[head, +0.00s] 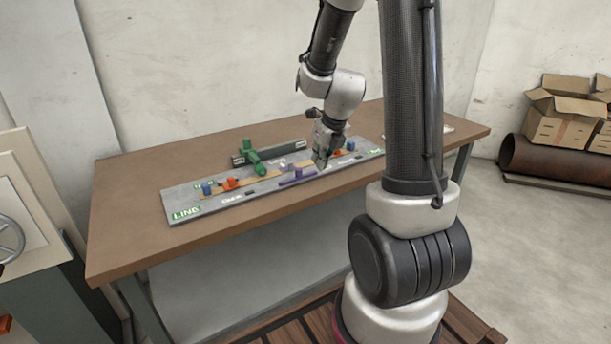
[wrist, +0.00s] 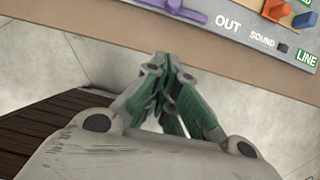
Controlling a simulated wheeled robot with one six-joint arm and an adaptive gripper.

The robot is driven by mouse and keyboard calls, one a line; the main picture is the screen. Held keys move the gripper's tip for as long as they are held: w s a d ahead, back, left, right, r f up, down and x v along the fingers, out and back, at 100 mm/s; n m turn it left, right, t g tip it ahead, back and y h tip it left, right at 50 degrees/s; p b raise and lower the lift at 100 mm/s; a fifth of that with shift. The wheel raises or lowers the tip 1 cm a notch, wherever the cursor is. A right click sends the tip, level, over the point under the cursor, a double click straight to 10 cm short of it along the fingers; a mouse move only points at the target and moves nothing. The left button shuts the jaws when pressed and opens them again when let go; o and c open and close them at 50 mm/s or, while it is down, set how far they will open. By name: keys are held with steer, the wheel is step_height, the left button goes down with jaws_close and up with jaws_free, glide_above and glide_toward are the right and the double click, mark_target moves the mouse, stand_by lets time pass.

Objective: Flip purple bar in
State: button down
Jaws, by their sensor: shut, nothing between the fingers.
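The purple bar (head: 297,177) lies along the front edge of a grey panel (head: 215,204) on the table, with a small upright knob on it. In the wrist view the purple bar (wrist: 165,10) shows at the top edge, left of the label OUT, and is partly cut off. My gripper (head: 321,166) is shut and empty, pointing down near the right end of the bar in the head view. In the wrist view my gripper (wrist: 160,62) appears below the bar in the picture, with a gap between them. Whether it touches the bar cannot be told.
Orange pieces (head: 229,184) and blue blocks (head: 207,188) sit on the panel. The brown table (head: 130,230) has bare room at the left.

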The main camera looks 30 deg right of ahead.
mark_target(299, 174)
stand_by(0.3)
steer(key=x, duration=1)
steer(key=shift+d+f, duration=0.1)
steer(key=shift+f, duration=0.1)
steer(key=w, duration=0.2)
steer(key=shift+w+r, duration=0.2)
steer(key=shift+w, duration=0.8)
